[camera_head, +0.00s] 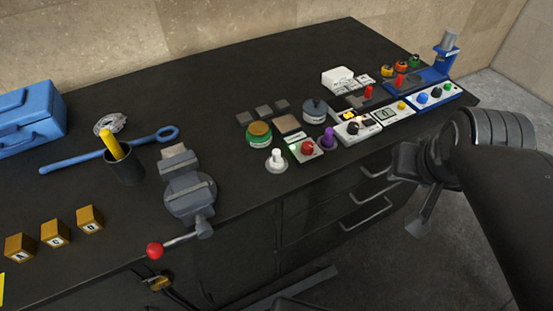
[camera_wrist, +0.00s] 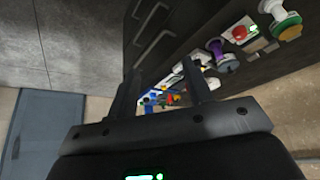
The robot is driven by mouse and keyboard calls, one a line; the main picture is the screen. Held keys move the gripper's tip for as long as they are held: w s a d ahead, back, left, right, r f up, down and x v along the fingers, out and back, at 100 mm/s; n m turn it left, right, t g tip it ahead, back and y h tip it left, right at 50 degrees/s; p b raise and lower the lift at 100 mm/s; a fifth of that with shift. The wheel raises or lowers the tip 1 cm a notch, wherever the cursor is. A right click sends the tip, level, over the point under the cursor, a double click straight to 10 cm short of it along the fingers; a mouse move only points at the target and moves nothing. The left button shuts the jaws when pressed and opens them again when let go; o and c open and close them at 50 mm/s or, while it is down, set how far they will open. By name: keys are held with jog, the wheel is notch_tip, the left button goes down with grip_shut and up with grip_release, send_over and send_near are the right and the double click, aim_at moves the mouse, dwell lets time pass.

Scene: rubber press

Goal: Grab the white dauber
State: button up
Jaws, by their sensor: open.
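The white dauber (camera_head: 276,159) stands upright near the front edge of the dark bench, left of a red-button box, in the head view. Its white part also shows at the top right of the wrist view (camera_wrist: 268,6). My gripper (camera_head: 418,222) hangs in front of the bench's drawers, well to the right of the dauber and apart from it. In the wrist view the two fingers of my gripper (camera_wrist: 163,88) are spread with nothing held between them. In the head view my arm partly hides the gripper.
A purple dauber (camera_head: 327,138), a red-button box (camera_head: 305,149) and a green-and-yellow pot (camera_head: 259,135) stand close to the white dauber. A grey vise (camera_head: 188,190) with a red-knobbed handle is to its left. Drawer handles (camera_head: 364,214) jut from the bench front.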

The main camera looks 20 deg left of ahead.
jog(key=w+a+f+n, duration=0.1)
jog(key=w+a, duration=0.4)
jog(key=a, duration=0.3)
jog(key=n+g+y, duration=0.1)
jog(key=n, duration=0.1)
send_near(277, 152)
jog(key=x, duration=0.4)
jog(key=shift+w+f, duration=0.1)
jog(key=shift+w, duration=0.05)
jog(key=shift+x, duration=3.15)
jog(key=shift+a, duration=0.15)
grip_shut()
